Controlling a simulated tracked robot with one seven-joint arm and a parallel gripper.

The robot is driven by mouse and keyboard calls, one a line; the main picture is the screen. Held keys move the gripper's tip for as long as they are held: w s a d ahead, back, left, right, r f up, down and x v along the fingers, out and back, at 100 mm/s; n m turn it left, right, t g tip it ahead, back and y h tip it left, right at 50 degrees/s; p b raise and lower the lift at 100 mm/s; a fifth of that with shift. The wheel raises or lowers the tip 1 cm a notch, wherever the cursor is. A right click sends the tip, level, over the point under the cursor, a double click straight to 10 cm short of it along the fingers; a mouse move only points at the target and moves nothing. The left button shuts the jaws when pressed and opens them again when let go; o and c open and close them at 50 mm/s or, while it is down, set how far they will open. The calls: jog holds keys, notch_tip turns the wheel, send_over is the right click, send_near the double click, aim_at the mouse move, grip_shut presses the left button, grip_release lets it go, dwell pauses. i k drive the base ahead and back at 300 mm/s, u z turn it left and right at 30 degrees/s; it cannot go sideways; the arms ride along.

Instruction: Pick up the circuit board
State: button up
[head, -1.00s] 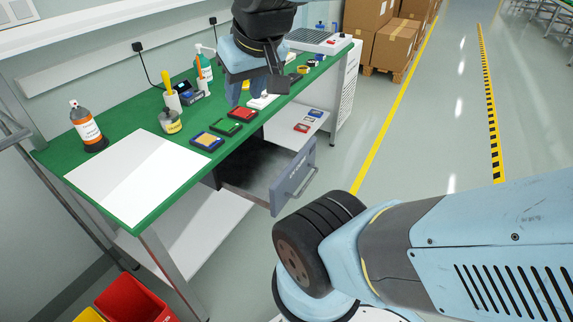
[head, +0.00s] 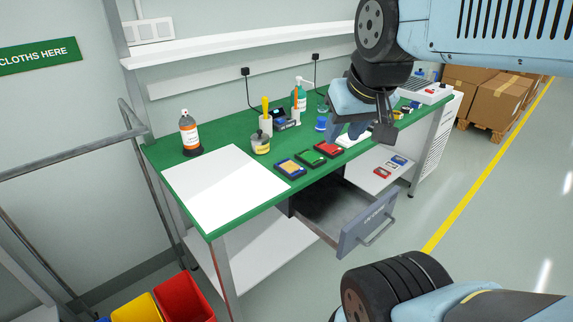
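Flat boards or pads sit in dark frames on the green bench top: one yellow and blue (head: 290,168), one green (head: 313,157) and one red (head: 329,149). The green one may be the circuit board, but it is too small to be sure. My gripper (head: 343,130) hangs down over the bench, close to the red pad and slightly right of it in the picture. I see nothing held, but its fingertips are small and partly hidden by the wrist. I cannot tell whether it is open.
An open grey drawer (head: 369,222) juts from the bench front. A white sheet (head: 226,190) covers the bench's left part. Red bin (head: 184,297) below.

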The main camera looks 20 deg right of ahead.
aim_at(289, 168)
jog(key=z, duration=1.4)
jog(key=k, duration=1.4)
jog(key=u, duration=0.45)
jog(key=i, duration=1)
jog(key=u, duration=0.05)
